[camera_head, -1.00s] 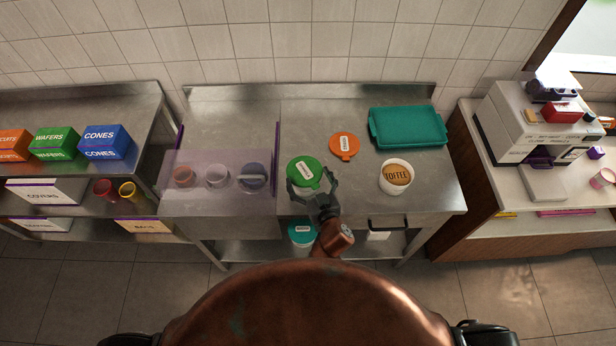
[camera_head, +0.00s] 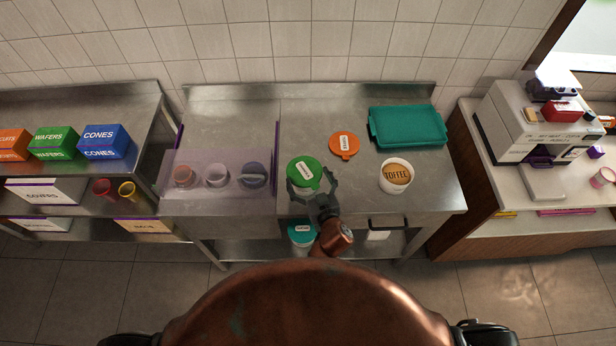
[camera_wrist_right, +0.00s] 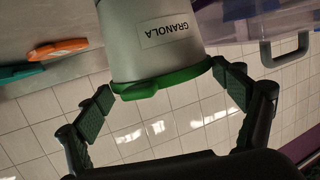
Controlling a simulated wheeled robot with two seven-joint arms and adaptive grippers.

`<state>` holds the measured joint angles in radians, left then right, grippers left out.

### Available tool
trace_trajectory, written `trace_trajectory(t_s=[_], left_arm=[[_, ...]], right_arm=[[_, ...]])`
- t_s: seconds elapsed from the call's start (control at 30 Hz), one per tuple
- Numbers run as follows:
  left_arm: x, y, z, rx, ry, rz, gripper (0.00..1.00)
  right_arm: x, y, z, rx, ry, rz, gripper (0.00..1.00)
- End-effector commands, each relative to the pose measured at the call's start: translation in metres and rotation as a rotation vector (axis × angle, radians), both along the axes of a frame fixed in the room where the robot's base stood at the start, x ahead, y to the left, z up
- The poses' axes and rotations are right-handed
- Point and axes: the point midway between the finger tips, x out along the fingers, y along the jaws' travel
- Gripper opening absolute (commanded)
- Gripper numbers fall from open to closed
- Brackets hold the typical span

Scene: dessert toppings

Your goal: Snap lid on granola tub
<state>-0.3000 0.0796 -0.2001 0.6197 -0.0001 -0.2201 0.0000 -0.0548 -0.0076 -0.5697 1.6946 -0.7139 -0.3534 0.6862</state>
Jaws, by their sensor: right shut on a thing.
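The granola tub (camera_wrist_right: 165,40) is grey-white with a GRANOLA label, and appears upside down in the right wrist view. Its green lid (camera_head: 304,172) also shows in the wrist view (camera_wrist_right: 165,82), lying across the tub's mouth. From these views I cannot tell whether the lid is fully snapped down. My right gripper (camera_wrist_right: 165,88) has one finger on each side of the lid's rim and is shut on the lid. In the head view the right gripper (camera_head: 312,188) reaches the lid from the front edge of the steel counter. My left gripper is not in view.
An orange lid (camera_head: 344,145) lies behind, and a white toffee tub (camera_head: 396,178) stands to the right. A teal tray (camera_head: 408,127) is at the back right. A clear bin with several small cups (camera_head: 216,176) is on the left. A teal-lidded tub (camera_head: 302,235) sits below.

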Motion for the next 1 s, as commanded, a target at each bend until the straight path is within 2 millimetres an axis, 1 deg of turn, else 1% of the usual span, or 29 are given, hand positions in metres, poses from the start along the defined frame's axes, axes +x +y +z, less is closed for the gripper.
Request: trace_trajectory(t_s=[0.37, 0.4, 0.53, 1.0], left_arm=[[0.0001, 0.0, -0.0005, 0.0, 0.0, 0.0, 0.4], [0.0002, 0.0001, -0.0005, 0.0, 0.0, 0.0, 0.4], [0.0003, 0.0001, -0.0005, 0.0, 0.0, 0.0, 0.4], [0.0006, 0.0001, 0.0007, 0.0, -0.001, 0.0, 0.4]], right_arm=[[-0.0001, 0.0001, -0.0011, 0.0, 0.0, 0.0, 0.73], [-0.0001, 0.0001, -0.0011, 0.0, 0.0, 0.0, 0.91], [-0.0001, 0.0001, -0.0011, 0.0, 0.0, 0.0, 1.0], [-0.0001, 0.0, -0.0001, 0.0, 0.0, 0.0, 1.0]])
